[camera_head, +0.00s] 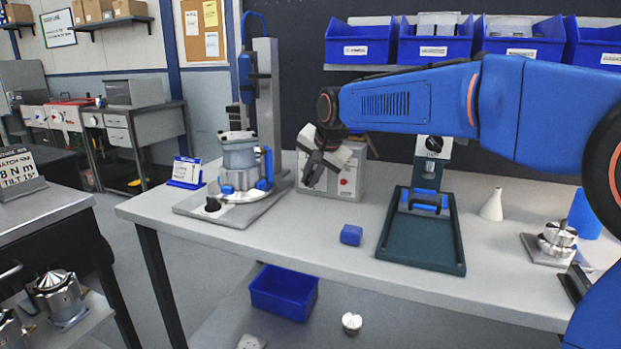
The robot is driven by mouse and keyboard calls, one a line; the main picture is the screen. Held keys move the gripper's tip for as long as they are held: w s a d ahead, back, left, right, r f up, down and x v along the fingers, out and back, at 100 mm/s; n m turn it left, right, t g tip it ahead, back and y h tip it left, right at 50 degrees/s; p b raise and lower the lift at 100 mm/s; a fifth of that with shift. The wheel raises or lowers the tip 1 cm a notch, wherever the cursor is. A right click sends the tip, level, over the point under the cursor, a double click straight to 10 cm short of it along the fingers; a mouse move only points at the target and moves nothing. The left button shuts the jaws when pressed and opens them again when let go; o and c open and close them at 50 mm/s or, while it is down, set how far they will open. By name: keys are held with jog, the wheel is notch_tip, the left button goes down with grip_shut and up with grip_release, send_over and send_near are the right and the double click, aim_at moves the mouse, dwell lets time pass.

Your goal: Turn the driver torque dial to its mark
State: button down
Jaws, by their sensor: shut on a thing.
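A light grey control box (353,182) with a red button stands at the back of the bench, left of centre. My gripper (314,172) is at the front of this box, tilted down and to the left. It is shut on the torque dial, which the fingers and gripper body hide. The dial's mark and pointer cannot be seen. A blue driver (245,68) hangs on a grey column, left of the box. A sign (20,170) at the left edge shows "8 N m" and "TILT 15°".
A grey and blue housing (239,160) sits on a fixture left of my gripper. A blue block (351,235) lies in front of the box. A dark green-grey stand (421,262), a white cone (491,205) and a metal part (558,236) are to the right. Blue bins (361,43) hang behind my arm.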

jog(key=h, duration=0.1)
jog(key=n+g+h, duration=0.1)
jog(key=h, duration=0.1)
jog(key=shift+w+a+r+h, duration=0.1)
jog(key=shift+w+a+h, duration=0.05)
jog(key=shift+a+h, duration=0.2)
jog(key=shift+w+a+n+g+h, duration=0.15)
jog(key=shift+g+h, duration=0.3)
jog(key=shift+h, duration=0.5)
jog(key=shift+s+a+n+g+h, duration=0.1)
jog(key=shift+n+g+h, duration=0.25)
jog(key=shift+h, duration=0.55)
jog(key=c, duration=1.8)
grip_release()
jog(key=v, duration=1.7)
jog(key=shift+w+a+r, duration=0.15)
jog(key=shift+a, duration=0.1)
